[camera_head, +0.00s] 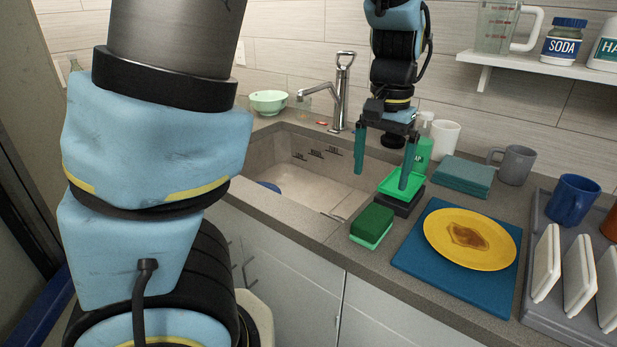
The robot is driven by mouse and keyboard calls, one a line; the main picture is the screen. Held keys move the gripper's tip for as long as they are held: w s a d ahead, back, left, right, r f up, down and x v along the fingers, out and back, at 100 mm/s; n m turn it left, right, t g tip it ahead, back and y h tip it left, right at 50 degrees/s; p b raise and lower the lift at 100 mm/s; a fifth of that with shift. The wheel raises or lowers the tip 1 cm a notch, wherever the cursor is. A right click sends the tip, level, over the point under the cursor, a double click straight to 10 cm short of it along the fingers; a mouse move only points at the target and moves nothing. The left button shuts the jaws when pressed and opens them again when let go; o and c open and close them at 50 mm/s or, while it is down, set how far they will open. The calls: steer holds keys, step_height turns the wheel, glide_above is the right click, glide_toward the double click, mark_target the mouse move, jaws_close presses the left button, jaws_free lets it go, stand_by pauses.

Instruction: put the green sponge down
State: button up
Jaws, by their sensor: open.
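The green sponge (371,226) has a dark green top and a lighter green lower layer. It rests on the counter at the sink's front right corner, in front of a bright green tray (390,184) on a dark base. My gripper (381,180) points down with its two dark teal fingers spread wide. Nothing is held between them. In the picture, the gripper is above and behind the sponge. The right finger overlaps the green tray; I cannot tell whether it touches it.
The sink (300,175) lies left of the sponge. Right are a blue mat (415,262) with a stained yellow plate (440,222), then a grey rack (540,290) with white dishes. Behind are folded teal cloths (463,177), a green bottle (423,150) and mugs.

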steer(key=a+f+n, duration=0.2)
steer(key=a+n, duration=0.1)
steer(key=a, duration=0.9)
steer(key=w+a+f+n+t, duration=0.1)
steer(key=a+n, duration=0.3)
steer(key=a, duration=0.9)
steer(key=shift+w+f+t, duration=0.2)
steer(key=shift+f+t, duration=0.1)
steer(key=shift+f, duration=0.6)
steer(key=shift+a, duration=0.1)
